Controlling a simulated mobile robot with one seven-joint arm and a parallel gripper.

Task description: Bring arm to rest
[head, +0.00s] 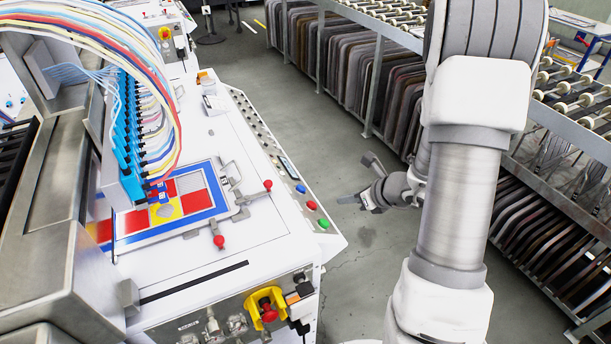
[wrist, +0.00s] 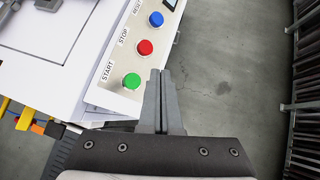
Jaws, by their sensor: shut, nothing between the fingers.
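My gripper (head: 360,199) is shut and empty in the head view, held over the aisle just right of the machine's control panel edge. In the wrist view my gripper (wrist: 160,75) shows its two grey fingers together, with nothing between them. Past the fingertips lies the panel with a green START button (wrist: 132,81), a red STOP button (wrist: 145,47) and a blue RESET button (wrist: 156,19). The fingers look apart from the buttons. My arm reaches down along the right side of the head view.
The white machine (head: 235,130) fills the left, with a nozzle row (head: 130,140) over a coloured panel (head: 185,200) and red-knobbed clamps. A yellow-ringed red knob (head: 267,308) is on its front. A rack (head: 350,75) stands behind and right. Grey floor (head: 320,130) lies between.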

